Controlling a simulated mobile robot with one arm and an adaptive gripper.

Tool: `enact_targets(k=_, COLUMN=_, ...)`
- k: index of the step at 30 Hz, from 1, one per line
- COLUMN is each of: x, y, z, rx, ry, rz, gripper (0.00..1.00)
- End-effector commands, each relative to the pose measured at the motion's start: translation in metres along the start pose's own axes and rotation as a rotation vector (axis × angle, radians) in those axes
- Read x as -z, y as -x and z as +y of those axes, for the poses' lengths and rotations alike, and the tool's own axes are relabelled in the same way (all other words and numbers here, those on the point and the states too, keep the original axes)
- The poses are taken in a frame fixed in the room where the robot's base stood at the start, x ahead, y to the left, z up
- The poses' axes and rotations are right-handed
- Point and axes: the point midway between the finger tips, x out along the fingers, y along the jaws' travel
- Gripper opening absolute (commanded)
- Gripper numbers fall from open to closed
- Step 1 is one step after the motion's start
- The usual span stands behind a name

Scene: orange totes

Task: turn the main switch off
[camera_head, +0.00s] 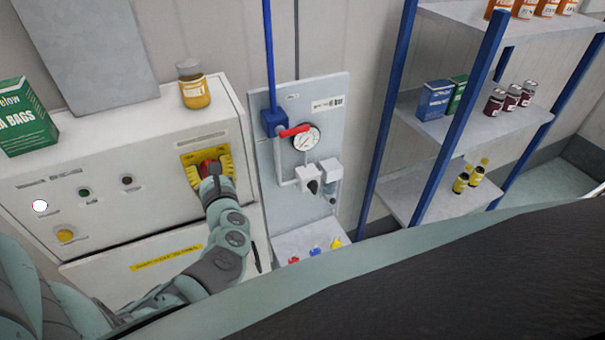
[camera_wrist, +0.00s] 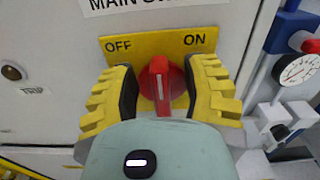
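The main switch is a red rotary knob (camera_wrist: 160,84) on a yellow plate (camera_wrist: 150,44) marked OFF at left and ON at right. In the head view, my gripper (camera_head: 209,174) is at the plate on the white cabinet (camera_head: 130,205), partly hiding the knob.
A jar (camera_head: 194,90) and a green box (camera_head: 24,118) stand on the cabinet top. Right of the switch are a grey panel with a gauge (camera_head: 306,138) and a red-handled valve (camera_head: 294,131). Blue-posted shelves (camera_head: 470,120) hold jars and boxes farther right.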

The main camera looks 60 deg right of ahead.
Motion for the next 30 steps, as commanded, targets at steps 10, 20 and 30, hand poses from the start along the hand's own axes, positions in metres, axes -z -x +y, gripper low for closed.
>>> enact_targets(k=10, x=0.002, y=0.011, z=-0.002, rx=0.003, ry=-0.067, rz=-0.002, gripper=0.46)
enact_targets(k=20, x=0.004, y=0.040, z=-0.001, rx=0.003, ry=-0.064, rz=0.000, gripper=0.46)
enact_targets(k=30, x=0.004, y=0.078, z=-0.001, rx=0.003, ry=-0.063, rz=0.001, gripper=0.46)
